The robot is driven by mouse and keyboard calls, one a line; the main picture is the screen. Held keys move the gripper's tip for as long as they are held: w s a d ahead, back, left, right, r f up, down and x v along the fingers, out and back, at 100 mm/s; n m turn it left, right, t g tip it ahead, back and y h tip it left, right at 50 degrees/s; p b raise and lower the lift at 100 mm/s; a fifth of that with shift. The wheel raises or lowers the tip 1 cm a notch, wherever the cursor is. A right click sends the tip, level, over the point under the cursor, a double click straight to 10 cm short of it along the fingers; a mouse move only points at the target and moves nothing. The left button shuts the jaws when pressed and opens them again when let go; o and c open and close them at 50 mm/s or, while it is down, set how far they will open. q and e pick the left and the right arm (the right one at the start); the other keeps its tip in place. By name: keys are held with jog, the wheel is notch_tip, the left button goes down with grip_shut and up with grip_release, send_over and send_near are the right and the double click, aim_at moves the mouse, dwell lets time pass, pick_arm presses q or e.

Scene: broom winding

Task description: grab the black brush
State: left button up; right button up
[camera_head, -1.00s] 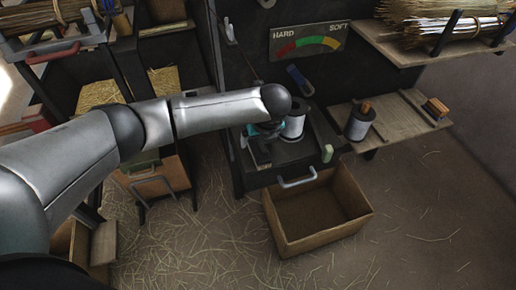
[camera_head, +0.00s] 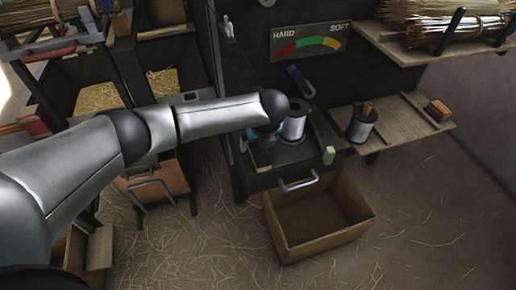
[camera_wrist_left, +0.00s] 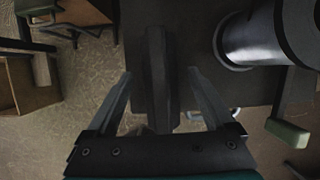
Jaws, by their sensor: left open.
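A dark, long, narrow object that looks like the black brush (camera_wrist_left: 157,95) lies on the dark machine top in the left wrist view. My left gripper (camera_wrist_left: 160,74) is open, with one finger on each side of it and visible gaps between. In the head view my left gripper (camera_head: 262,150) points down over the front left of the machine top, beside a white spool (camera_head: 294,122). There the brush is hard to tell from the dark gripper and machine. My right gripper is not in view.
A lever with a green grip (camera_head: 328,155) is at the machine's front right. An open cardboard box (camera_head: 318,215) stands below. A shelf (camera_head: 405,130) is at the right.

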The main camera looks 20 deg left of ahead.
pick_arm(q)
jog(key=shift+f, duration=0.3)
dwell(0.4)
jog(key=shift+c, duration=0.4)
grip_shut()
